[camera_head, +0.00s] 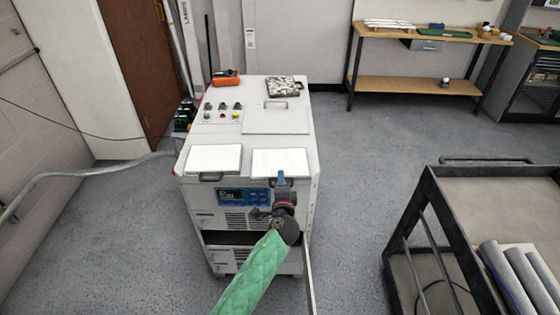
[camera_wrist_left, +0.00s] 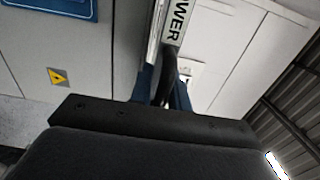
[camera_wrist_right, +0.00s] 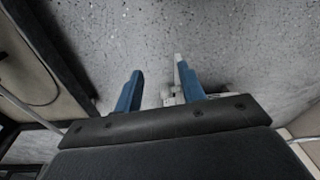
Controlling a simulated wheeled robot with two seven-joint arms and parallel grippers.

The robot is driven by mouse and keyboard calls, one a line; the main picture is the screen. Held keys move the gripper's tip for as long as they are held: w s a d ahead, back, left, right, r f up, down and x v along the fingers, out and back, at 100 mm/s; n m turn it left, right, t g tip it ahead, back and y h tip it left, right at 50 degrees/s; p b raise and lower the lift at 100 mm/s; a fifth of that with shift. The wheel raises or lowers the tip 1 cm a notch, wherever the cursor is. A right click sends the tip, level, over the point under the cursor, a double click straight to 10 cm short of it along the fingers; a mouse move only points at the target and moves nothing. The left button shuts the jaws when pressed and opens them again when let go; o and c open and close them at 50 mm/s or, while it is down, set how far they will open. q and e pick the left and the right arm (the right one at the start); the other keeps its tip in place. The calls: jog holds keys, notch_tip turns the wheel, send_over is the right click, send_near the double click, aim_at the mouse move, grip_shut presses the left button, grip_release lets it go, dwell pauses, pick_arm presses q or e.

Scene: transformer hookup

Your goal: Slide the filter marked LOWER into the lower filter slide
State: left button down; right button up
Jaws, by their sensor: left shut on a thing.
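Two white flat filters lie side by side at the front edge of the cabinet top: a left filter (camera_head: 213,157) and a right filter (camera_head: 279,160). My left gripper (camera_head: 281,180) is at the front edge of the right one. In the left wrist view its blue fingers (camera_wrist_left: 165,85) are shut on a black handle, beside a white label ending in "WER", so this is the LOWER filter (camera_wrist_left: 174,22). My right gripper (camera_wrist_right: 160,88) is open and empty over the floor. A dark opening (camera_head: 222,238) crosses the cabinet front, partly hidden by my left arm; I cannot tell whether it is the lower slide.
The cabinet (camera_head: 311,150) carries a blue display panel (camera_head: 232,196), knobs, an orange item (camera_head: 226,77) and a small tray (camera_head: 285,86) on top. A dark cart (camera_head: 430,185) with grey tubes stands at the right. Floor between cart and cabinet is clear.

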pick_arm(q)
jog(key=shift+r+p, duration=0.55)
jog(key=shift+r, duration=0.35)
pick_arm(e)
jog(key=shift+r, duration=0.6)
pick_arm(q)
jog(key=shift+s, duration=0.1)
jog(key=s, duration=1.3)
jog(key=shift+s+d+b, duration=0.35)
jog(key=shift+s+b, duration=0.05)
pick_arm(e)
jog(key=shift+f, duration=0.4)
jog(key=shift+o, duration=0.4)
